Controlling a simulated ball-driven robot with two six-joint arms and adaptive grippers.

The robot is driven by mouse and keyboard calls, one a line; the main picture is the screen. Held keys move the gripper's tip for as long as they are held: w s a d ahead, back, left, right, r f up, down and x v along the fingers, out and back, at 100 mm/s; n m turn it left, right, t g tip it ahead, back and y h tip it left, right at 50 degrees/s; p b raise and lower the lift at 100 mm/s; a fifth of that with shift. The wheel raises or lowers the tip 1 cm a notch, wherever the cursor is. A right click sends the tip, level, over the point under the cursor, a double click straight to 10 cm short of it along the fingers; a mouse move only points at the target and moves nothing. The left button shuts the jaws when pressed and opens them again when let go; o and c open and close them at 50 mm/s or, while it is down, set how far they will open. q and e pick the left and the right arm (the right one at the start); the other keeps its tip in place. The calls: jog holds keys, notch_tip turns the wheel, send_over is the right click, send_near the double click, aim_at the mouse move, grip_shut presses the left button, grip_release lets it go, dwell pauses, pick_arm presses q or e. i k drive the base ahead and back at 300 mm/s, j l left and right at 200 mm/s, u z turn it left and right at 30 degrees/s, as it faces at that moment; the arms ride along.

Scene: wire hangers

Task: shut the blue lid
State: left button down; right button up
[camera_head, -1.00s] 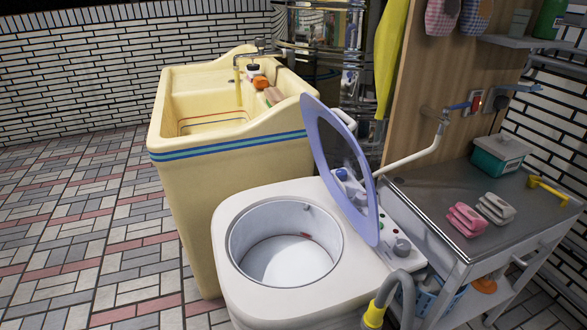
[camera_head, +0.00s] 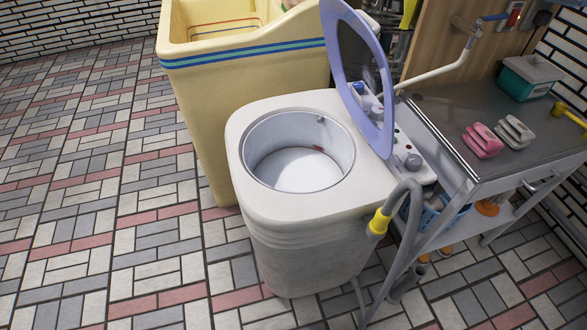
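The blue lid (camera_head: 382,118) is a blue-violet ring with a see-through middle. It stands raised, nearly upright, at the right side of the white washing machine's (camera_head: 247,202) top. The round tub (camera_head: 298,160) is uncovered, and a small reddish thing lies at its inner wall. Knobs on the control panel (camera_head: 408,152) show behind and beside the lid. Neither of my grippers is in view.
A yellow sink unit (camera_head: 215,110) stands behind the washer. A metal table (camera_head: 440,105) at the right holds pink and grey pegs and a teal box (camera_head: 528,80). A grey hose (camera_head: 402,225) with a yellow collar hangs at the washer's right. The tiled floor (camera_head: 110,190) at left is clear.

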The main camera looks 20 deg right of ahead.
aim_at(382, 142)
jog(key=l+z, duration=0.1)
jog(key=l, duration=1.45)
jog(key=l+z, duration=0.2)
jog(key=l, duration=0.25)
jog(key=i+l+z, duration=0.2)
jog(key=l, duration=0.2)
jog(key=l+z, duration=0.2)
jog(key=l, duration=0.25)
